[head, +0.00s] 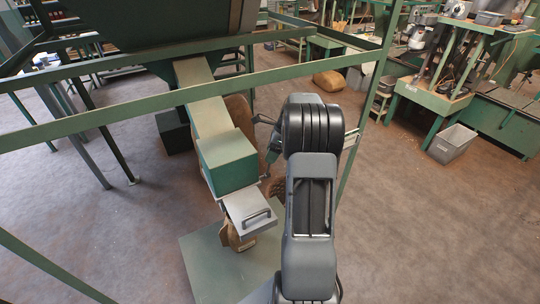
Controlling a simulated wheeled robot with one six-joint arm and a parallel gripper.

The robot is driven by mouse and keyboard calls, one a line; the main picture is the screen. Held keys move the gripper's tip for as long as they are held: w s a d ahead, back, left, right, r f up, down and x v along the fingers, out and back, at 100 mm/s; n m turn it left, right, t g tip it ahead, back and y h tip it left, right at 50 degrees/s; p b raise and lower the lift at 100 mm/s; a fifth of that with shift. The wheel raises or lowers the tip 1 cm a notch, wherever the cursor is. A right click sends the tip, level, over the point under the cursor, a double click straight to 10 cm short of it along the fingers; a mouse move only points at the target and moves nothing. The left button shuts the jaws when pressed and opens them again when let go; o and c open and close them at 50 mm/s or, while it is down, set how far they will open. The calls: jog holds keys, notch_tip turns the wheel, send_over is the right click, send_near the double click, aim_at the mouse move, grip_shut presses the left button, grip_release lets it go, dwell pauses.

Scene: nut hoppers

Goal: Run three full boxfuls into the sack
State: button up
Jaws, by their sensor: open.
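A green metal box (226,160) sits at the lower end of a sloping chute (196,85) that comes down from a dark hopper (150,20). A grey plate with a handle (250,212) sticks out below the box. Under the plate a brown, sack-like thing (240,241) shows, mostly hidden; I cannot see inside it. My gripper (264,150) is open beside the right side of the green box, partly hidden behind my arm. It appears apart from the handle. I cannot see whether it touches anything. The box's inside and fill are hidden.
Green frame rails (140,108) cross in front of the chute, with posts on both sides. A flat grey-green platform (208,272) lies below. A brown sack (328,81) lies farther back. A grey bin (452,143) stands by the right bench. Open floor lies left and right.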

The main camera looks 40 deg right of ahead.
jog(key=shift+w+a+f, duration=0.1)
jog(key=shift+a+f, duration=0.2)
jog(key=shift+f, duration=0.35)
jog(key=shift+f, duration=0.1)
grip_shut()
